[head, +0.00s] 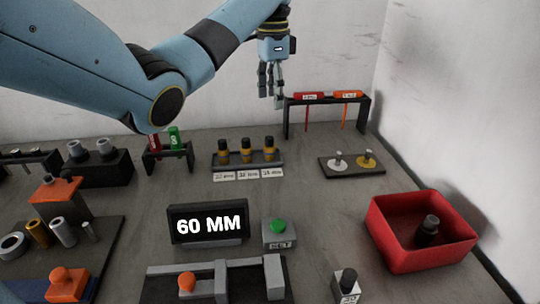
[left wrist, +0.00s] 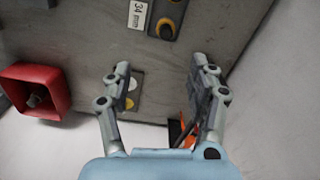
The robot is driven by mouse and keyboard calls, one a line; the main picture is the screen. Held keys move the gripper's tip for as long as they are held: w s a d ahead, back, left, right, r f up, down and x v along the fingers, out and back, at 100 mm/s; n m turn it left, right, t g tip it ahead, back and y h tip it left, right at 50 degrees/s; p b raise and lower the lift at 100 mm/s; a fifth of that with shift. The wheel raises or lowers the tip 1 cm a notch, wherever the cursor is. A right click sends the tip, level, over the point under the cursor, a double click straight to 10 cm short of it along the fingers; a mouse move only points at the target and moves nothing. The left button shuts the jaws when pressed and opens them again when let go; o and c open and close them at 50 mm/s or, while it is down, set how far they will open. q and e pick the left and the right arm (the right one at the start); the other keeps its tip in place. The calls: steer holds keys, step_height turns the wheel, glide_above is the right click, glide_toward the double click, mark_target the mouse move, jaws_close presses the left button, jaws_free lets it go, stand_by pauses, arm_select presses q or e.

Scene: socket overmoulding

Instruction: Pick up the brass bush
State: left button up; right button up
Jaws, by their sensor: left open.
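A brass-coloured cylinder (head: 37,233), which looks like the brass bush, stands on a dark tray (head: 100,250) at the left of the head view. Grey metal rings and cylinders are beside it. My left gripper (head: 270,98) hangs above the back of the bench, far to the right of the brass piece. In the left wrist view my left gripper (left wrist: 162,80) has its fingers spread with nothing between them. The brass piece is not seen in the left wrist view. My right gripper is in neither view.
A red bin (head: 385,238) holding a dark part stands at the right. A rack (head: 288,118) with red and orange tools is close to my left gripper. A "60 MM" display (head: 208,226) and a green button (head: 278,226) stand mid-bench. An orange-topped block (head: 55,188) stands behind the brass piece.

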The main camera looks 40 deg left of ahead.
arm_select(q)
steer(key=b, duration=0.3)
glide_above(269, 138)
steer(key=f, duration=0.4)
steer(key=shift+w+d+f, duration=0.15)
steer(key=shift+d, duration=0.25)
steer(key=shift+f, duration=0.3)
step_height(269, 138, down, 5)
steer(key=shift+f, duration=0.1)
steer(key=f, duration=0.2)
steer(key=a+f+b, duration=0.1)
steer(key=f, duration=0.1)
steer(key=shift+f, duration=0.5)
steer(key=shift+c, duration=0.3)
steer(key=c, duration=0.9)
steer(key=shift+c, duration=0.6)
